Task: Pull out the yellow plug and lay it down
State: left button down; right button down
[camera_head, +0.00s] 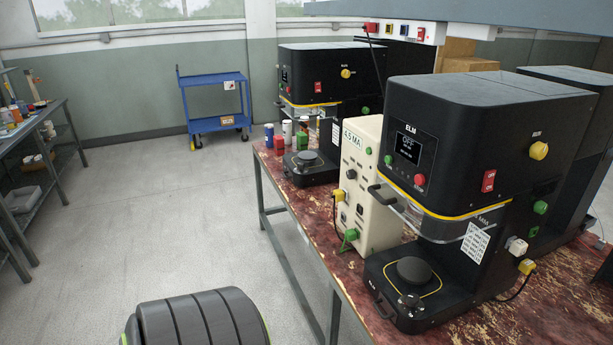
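A yellow plug (526,267) sits at the lower right side of the near black seamer (455,140), with a dark cable running from it down to the bench. Another yellow plug (339,195) is on the front of the cream box (362,180), with a cable hanging from it. A green plug (351,234) is low on the same box. The near seamer's display reads OFF. A round yellow knob (539,150) is higher on its side. Neither of my grippers is in view.
The worn red bench (345,268) also carries a second black seamer (318,70) and small cans (287,131). A white socket (517,246) and green button (540,207) are near the side plug. A blue cart (215,100) stands behind; the left floor is clear.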

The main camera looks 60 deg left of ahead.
aim_at(339, 195)
jog(key=u, duration=1.8)
jog(key=i+j+z, duration=0.1)
jog(key=z, duration=0.45)
jog(key=i+j+z, duration=0.2)
jog(key=j, duration=0.25)
jog(key=i+j+z, duration=0.2)
jog(key=j, duration=0.25)
jog(key=j+z, duration=0.25)
jog(key=j, duration=0.2)
jog(key=j+z, duration=0.2)
jog(key=j, duration=0.3)
jog(key=i+j, duration=0.1)
jog(key=j, duration=1.05)
jog(key=i+j+z, duration=0.1)
jog(key=j, duration=1.1)
jog(key=i+j, duration=0.1)
jog(key=j, duration=1.05)
jog(key=i+z, duration=0.05)
